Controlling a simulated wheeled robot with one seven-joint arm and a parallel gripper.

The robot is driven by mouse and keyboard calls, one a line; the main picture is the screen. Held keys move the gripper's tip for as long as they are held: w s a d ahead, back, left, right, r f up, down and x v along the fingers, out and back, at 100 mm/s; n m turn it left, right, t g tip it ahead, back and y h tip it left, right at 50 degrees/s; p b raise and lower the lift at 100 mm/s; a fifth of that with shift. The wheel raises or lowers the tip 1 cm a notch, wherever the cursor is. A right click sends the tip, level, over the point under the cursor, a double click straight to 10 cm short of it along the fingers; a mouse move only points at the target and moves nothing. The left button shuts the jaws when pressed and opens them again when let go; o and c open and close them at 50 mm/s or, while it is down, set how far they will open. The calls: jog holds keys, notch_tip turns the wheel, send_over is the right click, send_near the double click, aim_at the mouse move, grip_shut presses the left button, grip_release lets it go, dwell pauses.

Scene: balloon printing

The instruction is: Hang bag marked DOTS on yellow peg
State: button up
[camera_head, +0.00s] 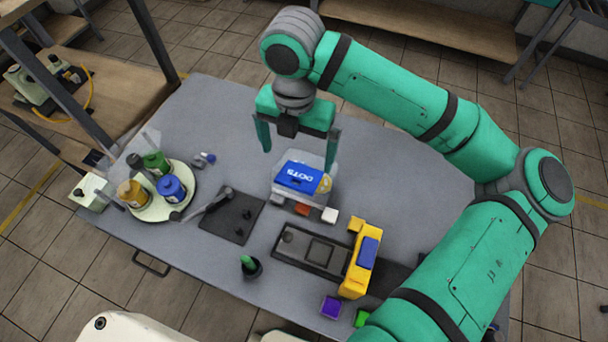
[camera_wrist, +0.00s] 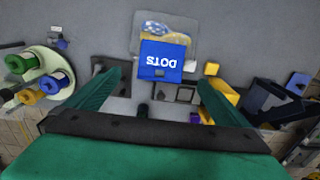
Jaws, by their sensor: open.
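The bag marked DOTS (camera_head: 302,180) is clear with a blue header lettered in white, and something yellow shows inside it. It is on the grey table near the middle; in the wrist view the bag (camera_wrist: 163,55) shows ahead of my fingers, its lettering upside down. My gripper (camera_head: 298,157) is open and empty, pointing down just above and behind the bag, with fingers to either side. In the wrist view my gripper (camera_wrist: 160,82) has its fingers spread below the bag. I cannot make out a yellow peg in either view.
A yellow and blue machine (camera_head: 360,262) stands to the right front of the bag. Small red (camera_head: 302,209) and white (camera_head: 329,215) blocks lie before the bag. A round tray (camera_head: 150,211) with coloured bottles is at left. The back of the table (camera_head: 215,110) is clear.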

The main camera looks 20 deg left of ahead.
aim_at(298, 179)
notch_tip(298, 179, down, 4)
jog(key=shift+s+d+f, duration=0.1)
jog(key=shift+s+f, duration=0.05)
jog(key=shift+f, duration=1.2)
jog(key=shift+s+f, duration=0.1)
jog(key=shift+f, duration=1.2)
